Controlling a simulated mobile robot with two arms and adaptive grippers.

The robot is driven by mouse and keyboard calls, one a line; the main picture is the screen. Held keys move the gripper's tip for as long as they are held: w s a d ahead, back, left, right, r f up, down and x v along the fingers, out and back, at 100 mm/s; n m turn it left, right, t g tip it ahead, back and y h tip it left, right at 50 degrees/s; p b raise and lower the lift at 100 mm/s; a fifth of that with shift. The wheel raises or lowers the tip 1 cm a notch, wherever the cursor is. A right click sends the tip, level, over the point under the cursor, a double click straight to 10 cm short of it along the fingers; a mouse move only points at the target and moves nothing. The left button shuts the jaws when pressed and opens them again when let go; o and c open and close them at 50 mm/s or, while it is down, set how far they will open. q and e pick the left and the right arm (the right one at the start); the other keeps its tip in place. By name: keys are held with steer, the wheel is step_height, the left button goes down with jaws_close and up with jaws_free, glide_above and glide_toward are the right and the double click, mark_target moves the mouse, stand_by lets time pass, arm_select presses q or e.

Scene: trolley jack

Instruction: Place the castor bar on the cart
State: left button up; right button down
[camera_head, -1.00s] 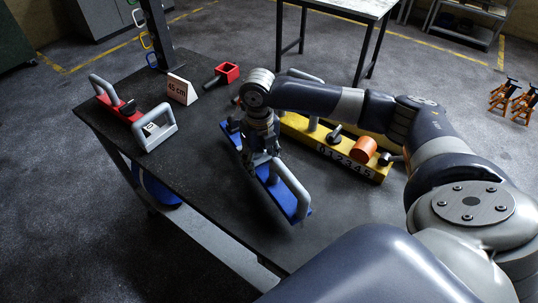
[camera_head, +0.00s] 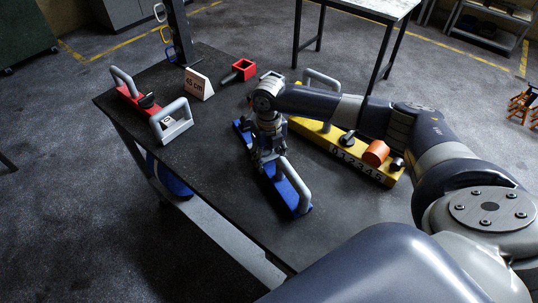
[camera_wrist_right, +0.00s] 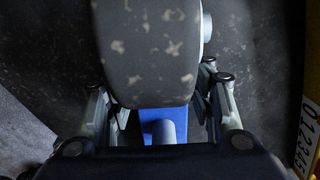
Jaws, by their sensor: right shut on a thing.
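A blue bar (camera_head: 285,190) with a grey upright handle at its near end is over the black top of a table (camera_head: 215,220), which may be the cart. I cannot tell whether the bar touches the top. It is likely the castor bar. My right gripper (camera_head: 266,158) is shut on it around its middle, with the arm hiding part of it. In the right wrist view a large speckled grey rounded part fills the space between the fingers (camera_wrist_right: 160,85), with blue bar (camera_wrist_right: 160,116) below. My left gripper is not in view.
A red bar (camera_head: 140,103) with two grey handles stands at the left. A yellow bar (camera_head: 340,158) marked with digits lies to the right, carrying an orange cylinder (camera_head: 375,153). The front tabletop is clear.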

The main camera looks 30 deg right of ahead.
mark_target(269, 161)
steer(key=shift+w+r, duration=0.1)
steer(key=c, duration=0.7)
jaws_free()
step_height(269, 161, up, 12)
steer(key=shift+b, duration=1.15)
steer(key=shift+a, duration=0.1)
